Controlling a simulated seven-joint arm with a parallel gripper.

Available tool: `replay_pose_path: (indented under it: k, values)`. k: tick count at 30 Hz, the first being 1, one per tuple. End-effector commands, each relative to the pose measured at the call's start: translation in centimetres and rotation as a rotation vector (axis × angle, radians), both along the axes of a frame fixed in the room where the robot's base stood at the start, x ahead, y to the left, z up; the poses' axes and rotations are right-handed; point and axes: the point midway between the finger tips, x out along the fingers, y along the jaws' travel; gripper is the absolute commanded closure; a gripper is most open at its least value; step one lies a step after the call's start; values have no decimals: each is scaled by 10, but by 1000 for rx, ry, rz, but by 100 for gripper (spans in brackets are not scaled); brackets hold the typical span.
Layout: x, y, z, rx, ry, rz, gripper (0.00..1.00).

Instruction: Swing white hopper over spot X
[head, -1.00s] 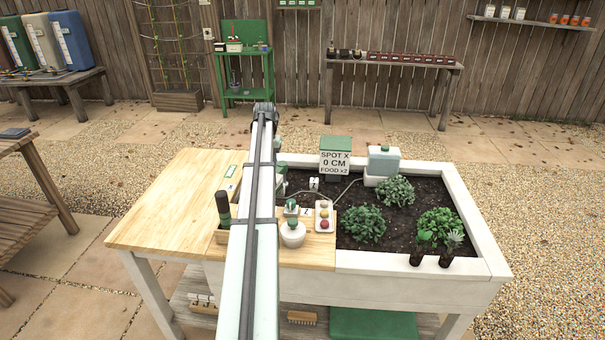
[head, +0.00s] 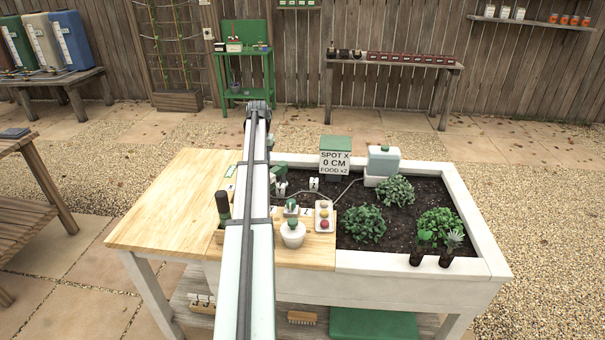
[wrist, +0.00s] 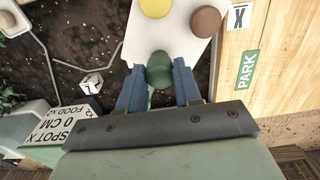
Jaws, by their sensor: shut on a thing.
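In the wrist view my gripper (wrist: 158,70) has its blue fingers on both sides of a green knob (wrist: 159,74) and is shut on it. The knob is at the near edge of a white flat-topped piece (wrist: 182,38) with yellow and brown round tops, which seems to be the white hopper. A tag marked X (wrist: 238,16) is on the wood just right of it. The sign reading SPOT X, 0 CM, FOOD x2 (wrist: 64,125) is at lower left; it also shows in the head view (head: 335,161). My arm hides most of the hopper there.
A green PARK label (wrist: 248,70) lies on the wood. Another small white tag (wrist: 91,84) stands in the soil.

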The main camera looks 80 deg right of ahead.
Motion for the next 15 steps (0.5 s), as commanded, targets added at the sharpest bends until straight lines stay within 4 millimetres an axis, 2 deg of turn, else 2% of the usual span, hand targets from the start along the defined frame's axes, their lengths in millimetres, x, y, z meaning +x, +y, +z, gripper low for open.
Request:
replay_pose_path:
  k: [15]
  values:
    - [9, -7, 0, 0, -1, 2, 77]
